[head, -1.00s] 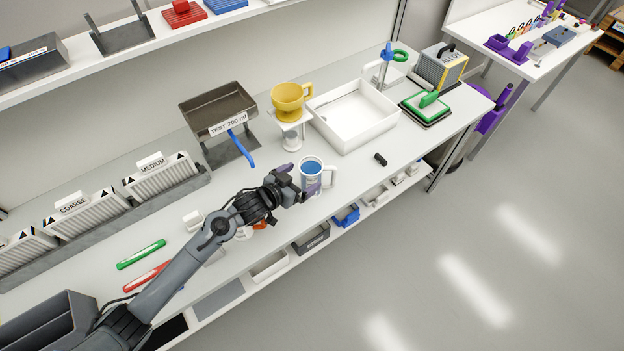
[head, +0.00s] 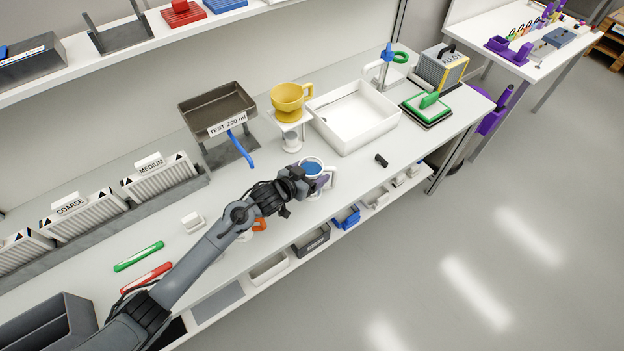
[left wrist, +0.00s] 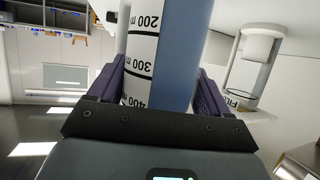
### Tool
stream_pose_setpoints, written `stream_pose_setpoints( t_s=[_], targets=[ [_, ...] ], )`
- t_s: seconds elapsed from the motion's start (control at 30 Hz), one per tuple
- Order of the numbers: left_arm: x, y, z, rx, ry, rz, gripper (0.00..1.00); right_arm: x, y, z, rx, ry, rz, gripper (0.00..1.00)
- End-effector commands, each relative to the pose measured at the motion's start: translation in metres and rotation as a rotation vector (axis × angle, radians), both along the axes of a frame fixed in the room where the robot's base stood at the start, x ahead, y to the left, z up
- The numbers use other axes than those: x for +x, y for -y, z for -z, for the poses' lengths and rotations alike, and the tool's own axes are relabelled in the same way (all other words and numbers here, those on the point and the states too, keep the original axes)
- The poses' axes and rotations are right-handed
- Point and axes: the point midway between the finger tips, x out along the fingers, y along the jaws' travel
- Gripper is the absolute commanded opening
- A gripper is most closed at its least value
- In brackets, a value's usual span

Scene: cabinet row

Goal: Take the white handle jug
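The jug (head: 312,168) stands upright on the bench near its front edge, with blue at its top and a white handle on its right side. My left gripper (head: 311,182) is at the jug, one purple finger on each side of it, and hides part of its body. In the left wrist view the jug (left wrist: 172,50) is between the two fingers (left wrist: 163,85), with its printed millilitre scale showing upside down. The fingers are spread about the jug's width, and I see no clear grip or lift. My right gripper is not in view.
A yellow funnel cup (head: 288,100) on a white stand and a white tray (head: 352,137) are behind the jug. A small black item (head: 381,160) lies to its right. Green (head: 139,256) and red (head: 146,277) bars lie to the left. Bins are below the bench.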

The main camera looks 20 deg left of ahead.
Motion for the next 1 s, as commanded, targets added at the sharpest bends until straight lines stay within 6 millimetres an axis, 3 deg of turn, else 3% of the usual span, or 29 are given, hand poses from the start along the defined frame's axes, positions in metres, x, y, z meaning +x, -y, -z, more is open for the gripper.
stream_pose_setpoints(
  t_s=[0.03, 0.33, 0.77, 1.0],
  targets=[
    [0.000, 0.000, 0.000, 0.000, 0.000, 0.000, 0.68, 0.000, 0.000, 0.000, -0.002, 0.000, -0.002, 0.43],
    [0.001, 0.000, -0.002, -0.001, 0.004, 0.000, 0.24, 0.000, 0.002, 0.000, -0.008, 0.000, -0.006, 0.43],
    [0.001, 0.000, -0.010, -0.002, 0.005, 0.000, 0.24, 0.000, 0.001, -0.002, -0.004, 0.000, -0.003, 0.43],
    [0.001, 0.000, -0.041, -0.002, 0.007, -0.001, 0.24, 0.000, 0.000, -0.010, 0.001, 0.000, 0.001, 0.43]
  ],
)
